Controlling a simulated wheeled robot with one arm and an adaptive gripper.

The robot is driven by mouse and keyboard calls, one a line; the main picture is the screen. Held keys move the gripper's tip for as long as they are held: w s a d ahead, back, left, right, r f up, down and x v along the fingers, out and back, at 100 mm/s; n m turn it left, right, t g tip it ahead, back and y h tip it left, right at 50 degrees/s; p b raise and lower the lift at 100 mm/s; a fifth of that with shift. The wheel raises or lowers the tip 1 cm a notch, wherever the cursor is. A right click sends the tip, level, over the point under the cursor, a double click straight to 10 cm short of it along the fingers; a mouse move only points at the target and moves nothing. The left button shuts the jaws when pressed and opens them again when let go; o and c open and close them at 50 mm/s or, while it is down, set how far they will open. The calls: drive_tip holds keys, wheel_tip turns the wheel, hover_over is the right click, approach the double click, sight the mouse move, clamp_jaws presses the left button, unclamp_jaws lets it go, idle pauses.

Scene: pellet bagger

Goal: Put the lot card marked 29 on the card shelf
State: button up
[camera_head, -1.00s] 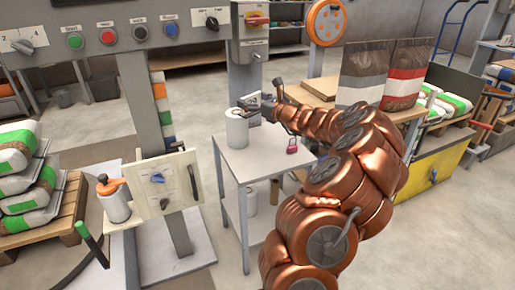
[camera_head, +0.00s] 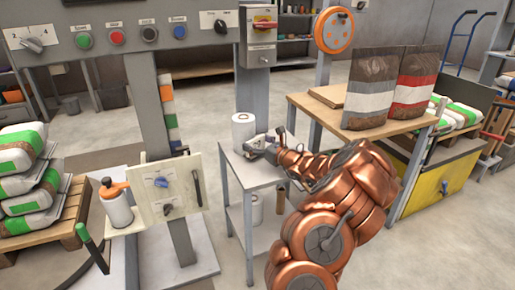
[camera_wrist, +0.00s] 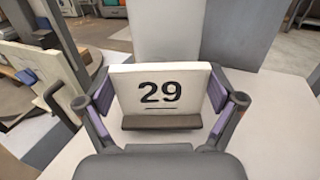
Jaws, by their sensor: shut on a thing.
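The lot card marked 29 (camera_wrist: 162,88) is a white plate with black digits and a line below them. It stands upright, facing the wrist camera, with a brown ledge at its lower edge. My gripper (camera_wrist: 161,108) is shut on the card, with one finger at each side. In the head view my gripper (camera_head: 262,146) is low over the small grey table (camera_head: 238,172), just right of a white roll (camera_head: 243,131). The card is too small to make out there. I cannot tell which thing is the card shelf.
A panel with a blue knob (camera_head: 161,182) and an orange-topped bottle (camera_head: 117,203) stand at the left. Tall bags (camera_head: 412,85) stand on the wooden bench at the right. A grey post (camera_head: 150,100) rises left of the small table.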

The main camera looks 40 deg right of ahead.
drive_tip(key=shift+f, duration=0.8)
drive_tip(key=shift+f, duration=0.15)
drive_tip(key=o, duration=0.8)
drive_tip(key=shift+s+d, duration=0.1)
drive_tip(key=shift+s, duration=0.15)
drive_tip(key=s, duration=0.3)
drive_tip(key=s+p, duration=0.1)
drive_tip(key=s, duration=0.3)
drive_tip(key=s+p, duration=0.1)
drive_tip(key=s, duration=0.3)
drive_tip(key=shift+s+d, duration=0.25)
drive_tip(key=shift+d, duration=0.05)
